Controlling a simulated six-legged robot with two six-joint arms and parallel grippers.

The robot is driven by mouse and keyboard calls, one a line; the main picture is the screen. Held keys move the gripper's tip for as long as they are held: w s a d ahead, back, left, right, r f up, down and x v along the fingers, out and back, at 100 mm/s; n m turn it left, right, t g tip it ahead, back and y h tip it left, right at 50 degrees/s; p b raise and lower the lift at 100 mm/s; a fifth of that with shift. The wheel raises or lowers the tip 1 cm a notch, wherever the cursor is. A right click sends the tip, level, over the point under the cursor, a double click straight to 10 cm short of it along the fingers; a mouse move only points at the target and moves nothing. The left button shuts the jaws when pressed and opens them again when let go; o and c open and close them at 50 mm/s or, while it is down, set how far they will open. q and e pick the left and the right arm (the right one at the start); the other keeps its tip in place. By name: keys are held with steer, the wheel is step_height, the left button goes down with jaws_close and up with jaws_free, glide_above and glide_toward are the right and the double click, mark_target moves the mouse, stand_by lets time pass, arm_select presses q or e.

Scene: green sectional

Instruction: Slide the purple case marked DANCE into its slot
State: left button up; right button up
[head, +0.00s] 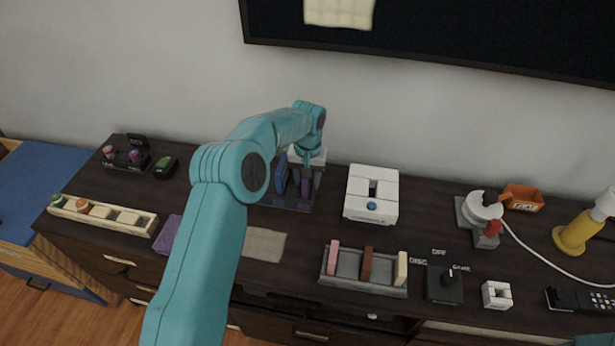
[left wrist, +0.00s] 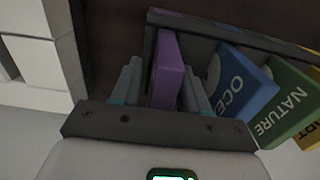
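The purple case (left wrist: 168,70) stands upright in the dark rack (left wrist: 148,45), between the two fingers of my left gripper (left wrist: 162,85). No lettering is readable on it. A narrow dark gap shows between it and the left finger, while the other finger is very close to its right face. In the head view the purple case (head: 306,187) is below my left gripper (head: 307,172), in the rack (head: 283,203). The blue OCEAN case (left wrist: 243,85) and green NATURE case (left wrist: 287,105) lean to the right. My right gripper is out of view.
A white box with a blue button (head: 372,194) stands right of the rack. A flat purple item (head: 167,234) and a beige cloth (head: 264,244) lie in front. A grey tray (head: 365,271) holds several coloured blocks. The wall is close behind.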

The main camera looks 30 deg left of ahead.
arm_select(q)
steer(key=shift+r, duration=0.1)
steer(key=shift+r, duration=0.35)
step_height(320, 180, up, 16)
steer(key=p, duration=0.1)
steer(key=shift+f, duration=0.25)
